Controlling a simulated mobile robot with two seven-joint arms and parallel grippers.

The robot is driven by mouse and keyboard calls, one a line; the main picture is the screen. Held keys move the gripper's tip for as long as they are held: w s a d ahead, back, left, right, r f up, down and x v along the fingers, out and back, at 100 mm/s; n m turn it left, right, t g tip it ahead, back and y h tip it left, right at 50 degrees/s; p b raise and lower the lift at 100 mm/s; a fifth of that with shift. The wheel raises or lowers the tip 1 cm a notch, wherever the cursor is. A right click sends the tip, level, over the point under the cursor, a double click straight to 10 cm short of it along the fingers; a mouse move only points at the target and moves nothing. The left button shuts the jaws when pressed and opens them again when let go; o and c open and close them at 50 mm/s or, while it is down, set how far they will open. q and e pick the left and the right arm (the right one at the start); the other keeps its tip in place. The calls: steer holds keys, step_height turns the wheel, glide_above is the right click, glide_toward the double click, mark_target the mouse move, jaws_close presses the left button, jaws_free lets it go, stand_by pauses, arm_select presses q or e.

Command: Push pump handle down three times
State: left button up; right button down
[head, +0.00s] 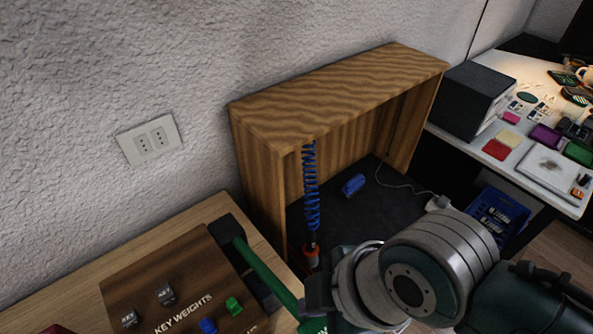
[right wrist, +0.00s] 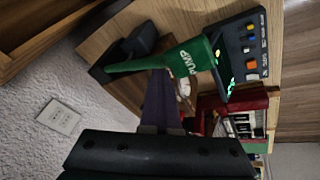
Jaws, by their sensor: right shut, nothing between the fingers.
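The green pump handle (head: 268,268) slants from a black pivot block at the back of the bench down to the front. In the right wrist view the handle (right wrist: 190,57) is marked PUMP and widens toward its near end. My right gripper (head: 316,292) is by the handle's wide end, which it partly hides in the head view. Its purple-grey fingers (right wrist: 160,100) are shut and empty, close to the handle's edge. I cannot tell whether they touch it. My left gripper is not in view.
A wooden board marked KEY WEIGHTS (head: 135,290) with small weights lies left of the handle. An open wooden cabinet (head: 340,80) with a blue coiled hose (head: 311,190) stands behind. In the right wrist view a dark panel (right wrist: 245,50) with coloured buttons adjoins the handle.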

steer(key=shift+s+d+f, duration=0.15)
steer(key=shift+s+f, duration=0.05)
steer(key=shift+f, duration=0.15)
steer(key=shift+s+d+f+b, duration=0.15)
steer(key=shift+s+f+b, duration=0.1)
steer(key=shift+f+b, duration=0.4)
stand_by(0.8)
steer(key=shift+f, duration=0.15)
stand_by(0.5)
steer(key=shift+w+a+r+p, duration=0.2)
steer(key=shift+w+r+p, duration=0.05)
steer(key=shift+r+p, duration=0.55)
steer(key=shift+w+a+r+p, duration=0.2)
steer(key=shift+w+r+p, duration=0.1)
steer(key=shift+r+p, duration=0.5)
steer(key=shift+w+a+r+p, duration=0.25)
steer(key=shift+r+p, duration=0.3)
steer(key=shift+r, duration=0.45)
steer(key=shift+r+p, duration=0.35)
steer(key=shift+r, duration=0.05)
steer(key=shift+w+a+r, duration=0.1)
steer(key=shift+w+r, duration=0.05)
steer(key=shift+w, duration=0.05)
